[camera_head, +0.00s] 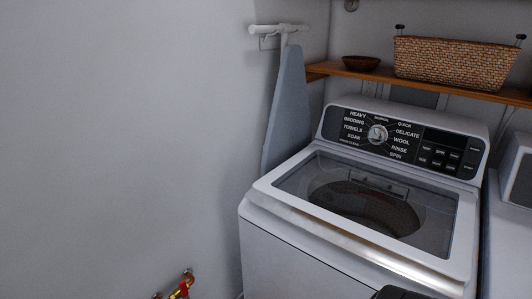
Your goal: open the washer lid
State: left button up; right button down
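The white washer (300,252) stands at the right of the head view. Its lid (283,206) lies flat and looks shut, with a large dark glass window (325,178) in a white frame. The round drum opening shows dimly through the glass. A bright strip runs along the lid's front edge. The control panel (400,142) with a round dial rises behind the lid. A dark rounded shape (400,293) cuts into the bottom edge in front of the washer; it may be part of my arm. No gripper fingers show in this view.
A second white machine (517,180) stands close at the right edge. A wooden shelf (330,70) behind holds a woven basket (455,62) and a brown bowl (360,63). An ironing board (289,108) hangs beside the washer. A red and brass-coloured fitting (181,288) shows low left.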

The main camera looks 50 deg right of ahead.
aim_at(421, 231)
jog(key=z, duration=2.2)
